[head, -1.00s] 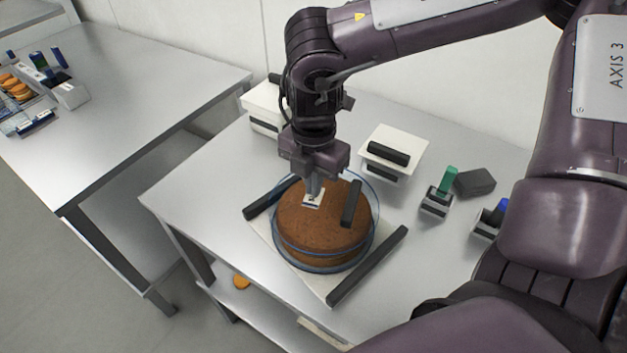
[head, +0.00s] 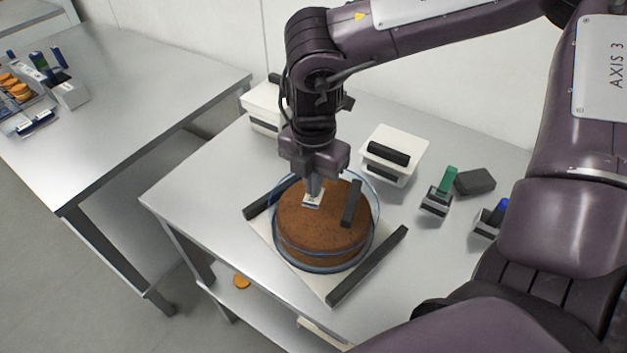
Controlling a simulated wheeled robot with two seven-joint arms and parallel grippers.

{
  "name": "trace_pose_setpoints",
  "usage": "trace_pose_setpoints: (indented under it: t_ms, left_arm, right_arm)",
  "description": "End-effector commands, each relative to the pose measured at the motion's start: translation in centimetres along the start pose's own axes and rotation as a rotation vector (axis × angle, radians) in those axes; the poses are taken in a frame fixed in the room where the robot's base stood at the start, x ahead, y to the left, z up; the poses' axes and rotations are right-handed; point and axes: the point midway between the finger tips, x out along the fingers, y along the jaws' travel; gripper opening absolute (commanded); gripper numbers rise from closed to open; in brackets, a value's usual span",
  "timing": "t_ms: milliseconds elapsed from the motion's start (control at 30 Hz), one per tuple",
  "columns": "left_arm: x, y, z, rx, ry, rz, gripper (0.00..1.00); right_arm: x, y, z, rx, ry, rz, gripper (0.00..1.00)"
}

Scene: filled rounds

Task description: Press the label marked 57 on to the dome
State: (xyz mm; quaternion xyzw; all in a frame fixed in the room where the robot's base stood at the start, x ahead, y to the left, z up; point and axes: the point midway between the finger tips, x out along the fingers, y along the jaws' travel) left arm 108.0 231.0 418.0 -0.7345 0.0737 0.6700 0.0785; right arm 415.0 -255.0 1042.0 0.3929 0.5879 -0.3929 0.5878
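The clear dome (head: 369,252) stands over a round brown cake (head: 318,240) on a pale square board (head: 268,240). A dark bar handle (head: 350,203) is on the dome's top. My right gripper (head: 313,189) points down at the dome's upper left part. A small white label (head: 312,200) with a dark mark is at its fingertips, at or just over the dome top. The mark is too small to read. The fingers look close together on the label; whether it touches the dome I cannot tell. My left gripper is out of view.
Dark bars (head: 367,265) lie along the board's edges. White boxes with dark handles (head: 392,153) stand behind. A green-handled stamp (head: 440,193), a dark block (head: 475,182) and a blue-ended item (head: 493,215) are at right. Another table (head: 130,90) is at left.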

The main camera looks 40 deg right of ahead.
Motion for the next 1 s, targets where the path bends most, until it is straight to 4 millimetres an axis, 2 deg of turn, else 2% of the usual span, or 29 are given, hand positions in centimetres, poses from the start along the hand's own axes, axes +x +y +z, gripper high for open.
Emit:
trace_pose_setpoints:
  t_ms: [1000]
  left_arm:
    - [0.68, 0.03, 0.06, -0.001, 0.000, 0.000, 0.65]
  right_arm:
    - [0.68, 0.00, -0.01, 0.000, 0.000, 0.000, 0.00]
